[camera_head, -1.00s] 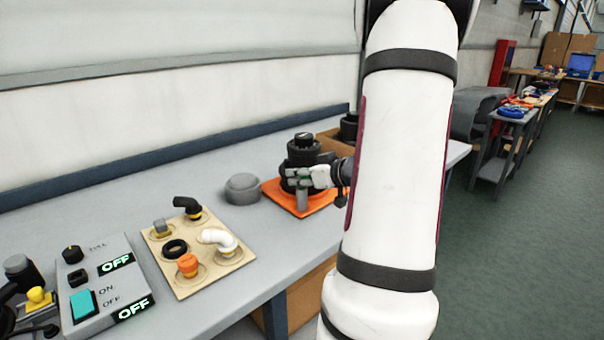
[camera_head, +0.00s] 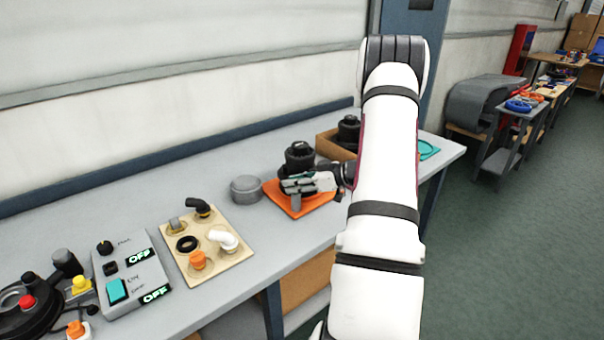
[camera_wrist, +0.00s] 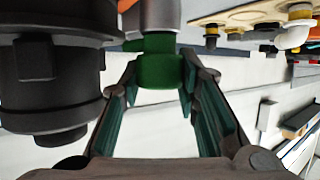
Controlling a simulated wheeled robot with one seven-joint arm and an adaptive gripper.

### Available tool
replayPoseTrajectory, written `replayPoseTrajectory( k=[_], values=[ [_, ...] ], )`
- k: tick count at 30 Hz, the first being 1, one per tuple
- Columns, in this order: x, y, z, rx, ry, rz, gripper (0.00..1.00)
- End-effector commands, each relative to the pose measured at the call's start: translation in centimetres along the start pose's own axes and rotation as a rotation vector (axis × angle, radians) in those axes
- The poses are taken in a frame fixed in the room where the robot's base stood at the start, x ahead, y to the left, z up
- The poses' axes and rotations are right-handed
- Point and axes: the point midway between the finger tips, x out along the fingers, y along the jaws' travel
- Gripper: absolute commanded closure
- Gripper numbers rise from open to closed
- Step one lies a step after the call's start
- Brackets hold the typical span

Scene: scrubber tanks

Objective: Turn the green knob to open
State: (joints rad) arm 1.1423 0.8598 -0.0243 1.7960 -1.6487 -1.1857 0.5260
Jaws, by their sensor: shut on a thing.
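The green knob (camera_wrist: 160,68) sits between the two fingertips of my gripper (camera_wrist: 159,78) in the wrist view, at the end of a grey cylindrical stem (camera_wrist: 160,15). My gripper is shut on it. In the head view my gripper (camera_head: 300,184) is at the front of the black tank unit (camera_head: 299,157), which stands on an orange tray (camera_head: 291,204). The knob is hidden behind the fingers there. The black tank body fills the left of the wrist view (camera_wrist: 50,75), close beside the left finger.
A grey round part (camera_head: 246,189) lies left of the tray. A beige board (camera_head: 182,256) with pipe fittings and a grey switch box (camera_head: 135,283) reading OFF stand further left. A cardboard box (camera_head: 328,143) is behind. The table's front strip is mostly clear.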

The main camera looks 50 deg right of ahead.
Motion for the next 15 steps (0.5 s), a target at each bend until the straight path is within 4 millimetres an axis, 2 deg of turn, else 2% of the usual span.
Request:
replayPoseTrajectory(
  k=[15],
  values=[
    [0.19, 0.03, 0.29, -0.168, -0.004, -0.406, 0.98]
  ],
)
